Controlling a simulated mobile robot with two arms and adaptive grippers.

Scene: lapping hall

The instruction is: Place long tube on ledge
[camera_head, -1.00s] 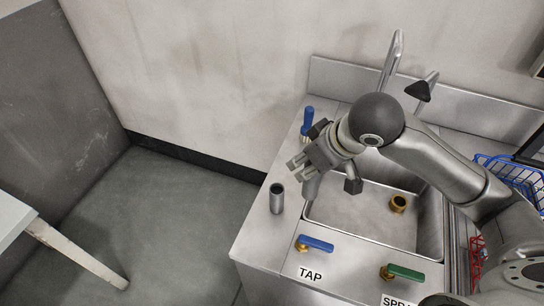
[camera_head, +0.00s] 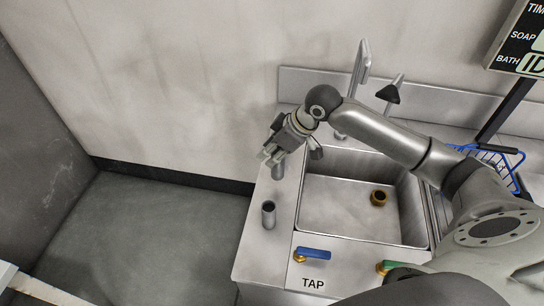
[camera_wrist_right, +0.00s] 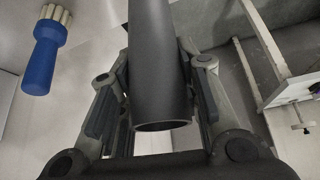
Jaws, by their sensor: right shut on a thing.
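My right gripper (camera_head: 270,154) is over the back left part of the sink's left ledge (camera_head: 252,242). It is shut on a dark grey tube (camera_wrist_right: 158,65), which looks long between the fingers in the right wrist view. In the head view the lower part of the held tube (camera_head: 278,171) shows under the fingers; I cannot tell whether it touches the ledge. Another, open-topped grey tube (camera_head: 268,215) stands upright on the ledge, nearer the front. My left gripper is not in view.
A blue tap lever (camera_head: 313,254) is in front. A blue-handled brush (camera_wrist_right: 42,60) shows in the wrist view. A blue wire basket (camera_head: 495,160) is at right.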

